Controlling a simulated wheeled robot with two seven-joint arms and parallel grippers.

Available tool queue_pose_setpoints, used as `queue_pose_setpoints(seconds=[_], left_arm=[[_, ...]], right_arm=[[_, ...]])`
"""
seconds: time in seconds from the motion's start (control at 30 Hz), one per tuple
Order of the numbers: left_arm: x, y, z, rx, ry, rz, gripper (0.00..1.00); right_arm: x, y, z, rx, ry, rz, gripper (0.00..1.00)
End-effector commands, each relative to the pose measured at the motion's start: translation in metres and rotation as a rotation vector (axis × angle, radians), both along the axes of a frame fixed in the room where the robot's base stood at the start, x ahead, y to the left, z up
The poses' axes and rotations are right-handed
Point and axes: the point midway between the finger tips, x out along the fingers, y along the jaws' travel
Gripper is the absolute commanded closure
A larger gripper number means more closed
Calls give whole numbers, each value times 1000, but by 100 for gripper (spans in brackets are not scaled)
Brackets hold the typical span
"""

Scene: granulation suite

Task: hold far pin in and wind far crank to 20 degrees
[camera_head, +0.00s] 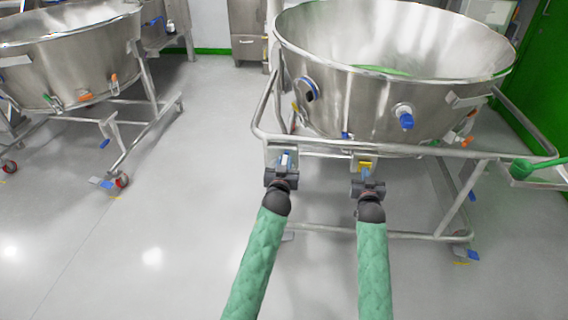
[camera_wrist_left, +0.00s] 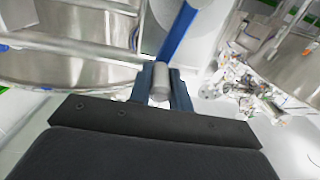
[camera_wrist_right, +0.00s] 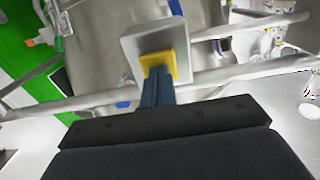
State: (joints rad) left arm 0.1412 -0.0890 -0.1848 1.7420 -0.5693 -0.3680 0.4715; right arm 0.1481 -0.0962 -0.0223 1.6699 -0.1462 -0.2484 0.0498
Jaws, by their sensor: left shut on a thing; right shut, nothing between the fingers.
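My left gripper (camera_head: 284,172) is shut on the grey cylindrical handle of the crank. In the left wrist view this handle (camera_wrist_left: 160,84) sits between the fingertips, and the crank's blue arm (camera_wrist_left: 178,35) runs up from it. My right gripper (camera_head: 367,179) is shut with nothing between its fingers. Its fingertips meet the front of the yellow pin (camera_head: 365,164) in the head view. In the right wrist view the pin (camera_wrist_right: 158,65) sits at a grey metal bracket (camera_wrist_right: 150,42), straight in front of the fingertips, which partly cover it. Whether the pin is pressed in is hard to tell.
A large steel bowl (camera_head: 390,90) stands in a tubular frame (camera_head: 470,152) behind both grippers. Frame rails pass close to the fingers. A second bowl on a wheeled frame (camera_head: 70,60) stands at the left. The grey floor between them (camera_head: 190,190) is mostly clear.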

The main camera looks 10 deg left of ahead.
Motion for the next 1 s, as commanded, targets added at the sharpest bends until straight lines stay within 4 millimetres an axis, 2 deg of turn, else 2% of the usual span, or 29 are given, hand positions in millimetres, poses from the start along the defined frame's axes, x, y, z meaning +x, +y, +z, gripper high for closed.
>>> queue_pose_setpoints(seconds=[1.0], left_arm=[[-1, -10, -5, -2, 4, -1, 100]], right_arm=[[0, 0, -1, 0, 2, 0, 100]])
